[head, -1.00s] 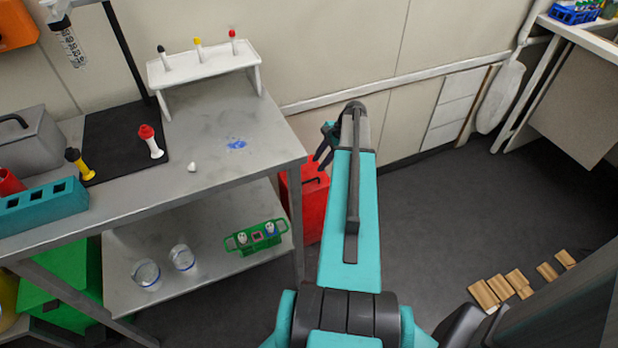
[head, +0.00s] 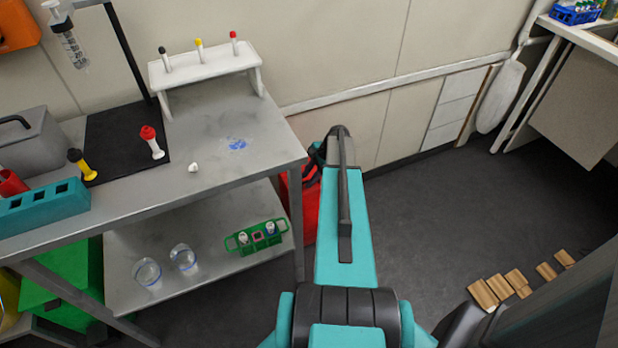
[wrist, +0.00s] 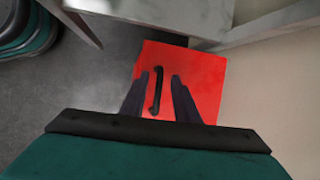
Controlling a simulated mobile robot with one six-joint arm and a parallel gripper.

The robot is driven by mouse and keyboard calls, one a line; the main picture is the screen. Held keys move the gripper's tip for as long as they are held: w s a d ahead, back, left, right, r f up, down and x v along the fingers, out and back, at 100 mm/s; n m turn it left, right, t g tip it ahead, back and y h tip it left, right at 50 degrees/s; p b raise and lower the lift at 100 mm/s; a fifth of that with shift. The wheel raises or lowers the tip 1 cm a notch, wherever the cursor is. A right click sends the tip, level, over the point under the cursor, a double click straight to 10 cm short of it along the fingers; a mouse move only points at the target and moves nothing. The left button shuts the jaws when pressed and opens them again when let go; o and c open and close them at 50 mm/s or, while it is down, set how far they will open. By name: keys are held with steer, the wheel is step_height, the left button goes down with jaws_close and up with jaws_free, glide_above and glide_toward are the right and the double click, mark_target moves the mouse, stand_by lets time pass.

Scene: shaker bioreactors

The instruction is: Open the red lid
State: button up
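The red lid (wrist: 208,72) shows in the wrist view as a flat red top with a black bar handle (wrist: 156,92) on it. It looks closed. My gripper (wrist: 166,78) is open above it, with one dark finger on each side of the handle. I cannot tell how far above the handle the fingertips are. In the head view the red box (head: 311,205) stands on the floor beside the metal table. My arm hides much of the lid there, and the gripper is mostly hidden behind my arm.
The metal table (head: 228,170) with a lower shelf is close on the left, and its leg stands beside the red box. The wall (head: 375,105) is close behind. A green rack (head: 250,246) sits on the lower shelf. Floor to the right is clear, apart from several wooden blocks (head: 517,282).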

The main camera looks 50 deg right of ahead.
jaws_close()
stand_by(1.5)
